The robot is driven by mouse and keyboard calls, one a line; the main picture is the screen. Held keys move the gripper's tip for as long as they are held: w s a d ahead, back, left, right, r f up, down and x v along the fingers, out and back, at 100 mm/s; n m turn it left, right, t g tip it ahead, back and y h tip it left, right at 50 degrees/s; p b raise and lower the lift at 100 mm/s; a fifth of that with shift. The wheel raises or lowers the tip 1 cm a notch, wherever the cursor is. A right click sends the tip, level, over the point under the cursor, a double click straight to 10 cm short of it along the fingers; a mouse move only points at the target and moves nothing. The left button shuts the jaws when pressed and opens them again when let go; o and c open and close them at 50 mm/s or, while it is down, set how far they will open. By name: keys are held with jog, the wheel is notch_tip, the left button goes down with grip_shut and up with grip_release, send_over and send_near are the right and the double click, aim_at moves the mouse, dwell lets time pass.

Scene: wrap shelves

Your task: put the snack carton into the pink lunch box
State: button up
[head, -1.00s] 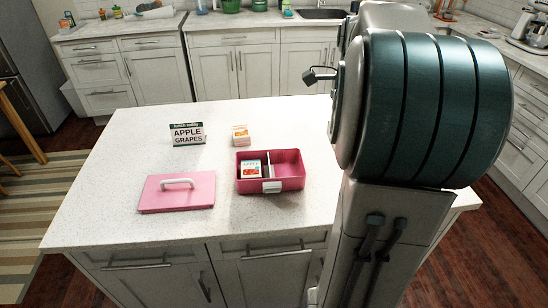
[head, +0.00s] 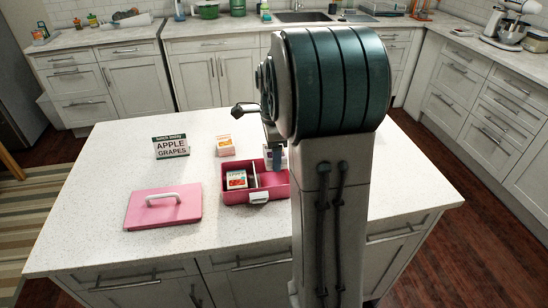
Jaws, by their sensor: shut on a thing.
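The pink lunch box (head: 239,197) stands open on the island, with a divider (head: 254,178) across it. A small white carton (head: 237,180) with a dark top and red-orange print sits in its left compartment. The right compartment looks empty where I see it. Another small white and orange carton (head: 225,145) stands on the counter behind the box. My gripper (head: 273,150) is above the back of the right compartment, shut on a small white and blue thing (head: 276,159). My arm hides much of it, and I cannot tell whether it is the snack carton or whether it touches the box.
The pink lid (head: 150,215) with a white handle lies left of the box. A sign (head: 171,146) reading "APPLE GRAPES" stands behind the lid. The island top (head: 95,165) is clear around them. My arm blocks the view to the right of the box.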

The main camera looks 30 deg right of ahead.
jog(key=shift+f, duration=1.2)
jog(key=shift+f, duration=0.1)
jog(key=shift+f+b, duration=0.35)
jog(key=shift+f, duration=0.2)
jog(key=o, duration=1)
jog(key=shift+r, duration=0.1)
notch_tip(320, 180, up, 13)
jog(key=shift+f+p, duration=0.1)
jog(key=shift+p, duration=0.25)
jog(key=s+a+f+n+t, duration=0.1)
jog(key=s+a+f+n, duration=0.2)
jog(key=s+a+n, duration=0.4)
jog(key=s+a+f+n+t, duration=0.2)
jog(key=s+a+n, duration=0.5)
jog(key=s+n, duration=0.5)
jog(key=f+n, duration=0.1)
jog(key=n, duration=0.1)
jog(key=shift+f+n, duration=0.25)
jog(key=shift+n, duration=0.05)
